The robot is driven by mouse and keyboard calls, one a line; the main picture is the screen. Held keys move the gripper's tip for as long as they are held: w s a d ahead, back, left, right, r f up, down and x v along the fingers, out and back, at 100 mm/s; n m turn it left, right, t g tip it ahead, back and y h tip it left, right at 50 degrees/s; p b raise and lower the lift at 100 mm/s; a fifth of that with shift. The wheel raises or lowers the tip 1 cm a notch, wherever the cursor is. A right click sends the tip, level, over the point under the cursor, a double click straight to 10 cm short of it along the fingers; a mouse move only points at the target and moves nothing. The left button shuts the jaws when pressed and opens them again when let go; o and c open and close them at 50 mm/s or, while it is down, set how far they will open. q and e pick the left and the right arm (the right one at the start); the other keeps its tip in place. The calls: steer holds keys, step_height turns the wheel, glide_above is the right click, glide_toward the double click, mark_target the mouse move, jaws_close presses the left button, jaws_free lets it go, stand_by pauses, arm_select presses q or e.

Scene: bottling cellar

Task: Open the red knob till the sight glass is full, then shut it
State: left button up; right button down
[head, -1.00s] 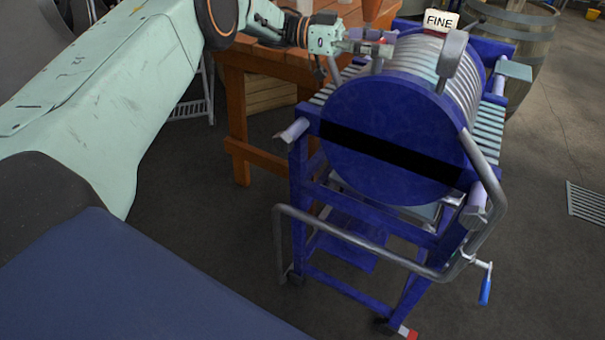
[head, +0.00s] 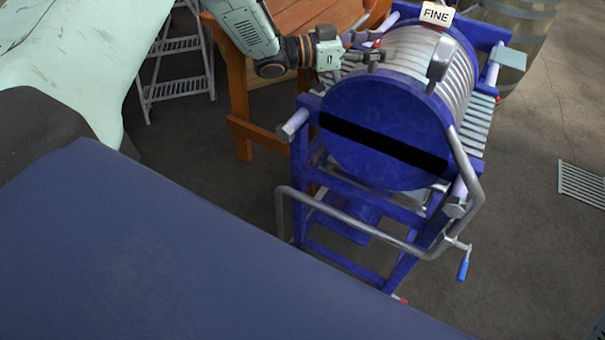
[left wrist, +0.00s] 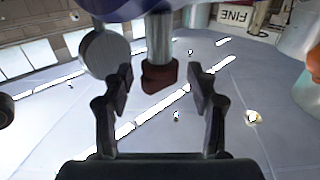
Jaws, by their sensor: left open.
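The red knob (head: 376,44) sits at the upper left of the blue-framed filter (head: 385,135), partly hidden by my left gripper (head: 374,57). In the left wrist view the dark red knob (left wrist: 160,77) hangs on a grey stem. It shows between and a little beyond the two fingertips of my left gripper (left wrist: 160,88). The fingers are open and I see clear gaps on both sides of the knob. A round grey disc (left wrist: 103,53) is close to the left fingertip. I cannot pick out the sight glass or its level. My right gripper is not in view.
A "FINE" sign (head: 437,14) stands on top of the filter. A grey upright piece (head: 439,58) rises near its front. A bent grey handle rail (head: 345,226) surrounds the front. A wooden table (head: 285,30) stands behind left, a barrel (head: 517,30) behind right.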

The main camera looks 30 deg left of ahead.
arm_select(q)
steer(key=shift+d+n+t+y+p, duration=0.1)
steer(key=shift+n+t+y+p, duration=1)
steer(key=shift+n+t+y, duration=1.25)
steer(key=shift+n+t+y+p, duration=0.5)
steer(key=shift+n+y, duration=0.65)
steer(key=shift+y, duration=0.85)
steer(key=shift+n+t+y+p, duration=0.25)
steer(key=shift+n+y+p, duration=0.65)
steer(key=shift+y, duration=1.05)
steer(key=shift+s+n, duration=0.3)
steer(key=s+b, duration=0.2)
steer(key=s, duration=0.5)
steer(key=s+a+f+g+b, duration=0.1)
steer(key=s+f+g+b, duration=0.2)
steer(key=f, duration=0.6)
steer(key=s+a+f+g+y+b, duration=0.1)
steer(key=s+f+g+b, duration=0.1)
steer(key=s+f, duration=0.6)
steer(key=s+a+f+g+b, duration=0.2)
steer(key=s+f+g+b, duration=0.1)
steer(key=f, duration=0.9)
steer(key=shift+s+n+g+b, duration=0.3)
steer(key=shift+s+g, duration=0.3)
steer(key=shift+s, duration=0.6)
